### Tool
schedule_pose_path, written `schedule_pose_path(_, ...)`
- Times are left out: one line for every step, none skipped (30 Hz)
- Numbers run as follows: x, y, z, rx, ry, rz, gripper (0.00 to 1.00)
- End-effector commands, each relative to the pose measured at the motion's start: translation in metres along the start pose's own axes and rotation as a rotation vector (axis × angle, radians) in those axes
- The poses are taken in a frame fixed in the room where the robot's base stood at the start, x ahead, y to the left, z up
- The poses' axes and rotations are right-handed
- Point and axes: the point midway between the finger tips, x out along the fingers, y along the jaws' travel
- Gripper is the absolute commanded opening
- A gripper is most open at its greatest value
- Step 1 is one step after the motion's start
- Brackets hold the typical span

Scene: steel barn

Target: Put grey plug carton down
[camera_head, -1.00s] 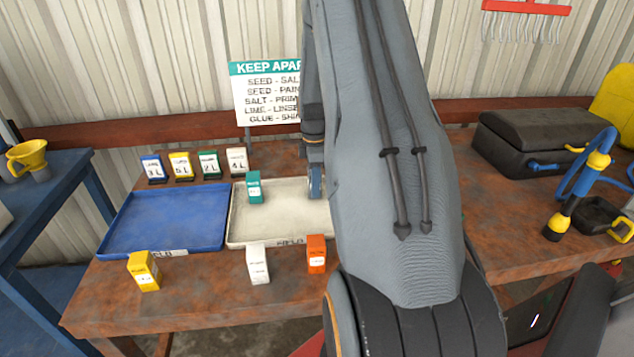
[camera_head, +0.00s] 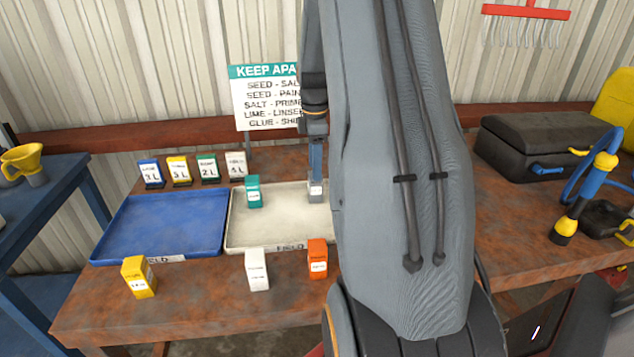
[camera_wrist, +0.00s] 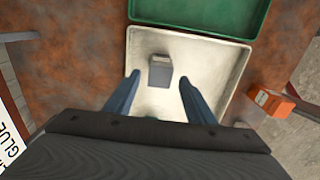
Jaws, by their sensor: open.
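The grey plug carton (camera_head: 316,189) stands in the right part of the white tray (camera_head: 275,240). In the wrist view the grey carton (camera_wrist: 161,72) is on the pale floor of that tray (camera_wrist: 236,75). My gripper (camera_head: 316,158) is above the carton, with its blue fingers pointing down. In the wrist view my gripper (camera_wrist: 159,79) is open, with one finger on each side of the carton and clear gaps between. My arm hides the right end of the white tray in the head view.
A teal carton (camera_head: 253,191) stands in the white tray, left of the grey one. White (camera_head: 257,270), orange (camera_head: 317,259) and yellow (camera_head: 139,277) cartons stand along the bench front. A blue tray (camera_head: 160,225) is left; a green tray (camera_wrist: 200,14) adjoins in the wrist view.

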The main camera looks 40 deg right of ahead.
Motion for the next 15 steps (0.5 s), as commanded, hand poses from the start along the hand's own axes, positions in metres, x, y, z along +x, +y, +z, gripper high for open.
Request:
schedule_pose_path(-0.008, 0.001, 0.0, 0.0, 0.0, 0.004, 0.5)
schedule_pose_path(-0.013, 0.001, 0.0, 0.0, 0.0, 0.004, 0.5)
schedule_pose_path(-0.018, 0.001, 0.0, 0.001, 0.0, 0.002, 0.5)
schedule_pose_path(-0.022, 0.001, 0.0, 0.001, 0.0, 0.003, 0.5)
schedule_pose_path(-0.025, 0.001, 0.0, 0.001, 0.0, 0.002, 0.5)
schedule_pose_path(-0.029, 0.0, 0.0, 0.001, 0.0, 0.0, 0.5)
schedule_pose_path(-0.031, 0.0, 0.0, 0.001, 0.0, 0.0, 0.5)
schedule_pose_path(-0.033, 0.0, 0.0, 0.001, 0.0, 0.0, 0.5)
schedule_pose_path(-0.035, 0.0, 0.0, 0.001, 0.0, 0.001, 0.5)
schedule_pose_path(-0.036, 0.0, 0.0, 0.001, 0.0, 0.0, 0.5)
schedule_pose_path(-0.037, 0.0, 0.0, 0.0, 0.0, 0.0, 0.5)
schedule_pose_path(-0.038, 0.0, 0.0, 0.0, 0.0, 0.0, 0.5)
schedule_pose_path(-0.038, 0.0, 0.0, 0.0, 0.0, -0.001, 0.5)
schedule_pose_path(-0.038, 0.0, 0.0, 0.0, 0.0, -0.001, 0.5)
schedule_pose_path(-0.038, 0.0, 0.0, 0.0, 0.0, -0.001, 0.5)
